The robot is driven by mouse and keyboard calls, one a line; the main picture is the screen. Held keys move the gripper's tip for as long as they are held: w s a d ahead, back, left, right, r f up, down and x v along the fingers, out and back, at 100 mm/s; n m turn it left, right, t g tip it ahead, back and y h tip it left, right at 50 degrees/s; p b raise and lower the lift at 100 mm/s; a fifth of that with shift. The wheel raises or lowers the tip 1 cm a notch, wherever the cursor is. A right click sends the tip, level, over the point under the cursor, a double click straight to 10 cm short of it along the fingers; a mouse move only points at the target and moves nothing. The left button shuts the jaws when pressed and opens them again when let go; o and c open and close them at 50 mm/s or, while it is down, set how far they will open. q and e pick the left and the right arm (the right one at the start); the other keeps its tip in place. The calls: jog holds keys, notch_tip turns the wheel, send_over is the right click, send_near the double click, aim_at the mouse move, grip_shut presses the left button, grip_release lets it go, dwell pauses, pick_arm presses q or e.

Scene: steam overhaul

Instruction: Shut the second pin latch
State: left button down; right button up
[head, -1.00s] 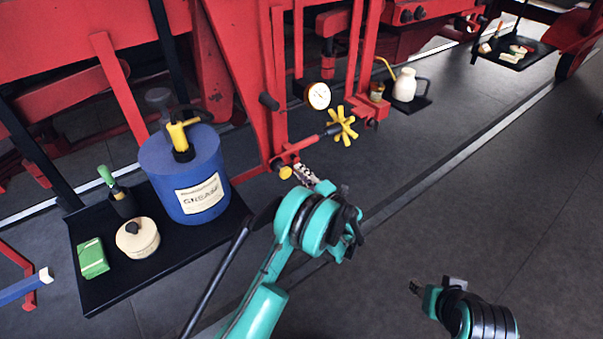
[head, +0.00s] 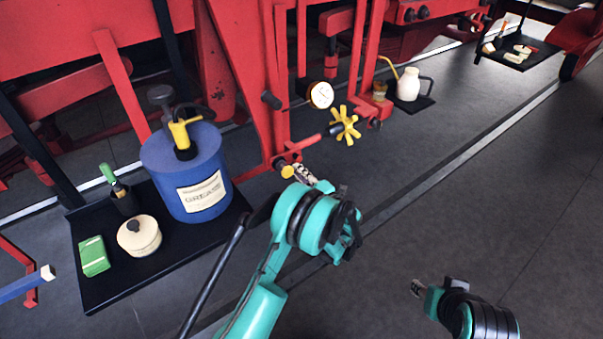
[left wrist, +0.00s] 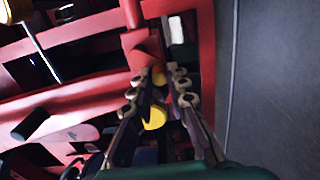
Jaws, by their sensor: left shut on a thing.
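A pin latch with a yellow round knob (head: 287,172) sits low on the red frame in the head view. My left gripper (head: 304,174) is right beside it, with the teal wrist hiding part of its fingers. In the left wrist view, the yellow knob (left wrist: 154,117) shows between the fingers of my left gripper (left wrist: 163,77), near a red block of the frame. The left gripper is shut on the pin latch; the exact contact is partly hidden. My right gripper (head: 417,287) hangs low over the floor, apart from everything; its finger opening is too small to tell.
A yellow star handwheel (head: 344,125) and a gauge (head: 320,95) are just above the latch. A black tray (head: 100,290) on the left holds a blue grease can (head: 165,165), a cream pot (head: 139,237) and a green box (head: 94,256). The right floor is clear.

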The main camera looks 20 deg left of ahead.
pick_arm(q)
jog(key=shift+s+a+r, duration=0.1)
jog(key=shift+a+r, duration=0.05)
jog(key=shift+r, duration=0.25)
jog(key=shift+s+a+r, duration=0.1)
jog(key=shift+s+r, duration=0.05)
jog(key=shift+r, duration=0.2)
dwell(0.3)
jog(key=shift+s+r, duration=0.1)
jog(key=shift+r, duration=0.5)
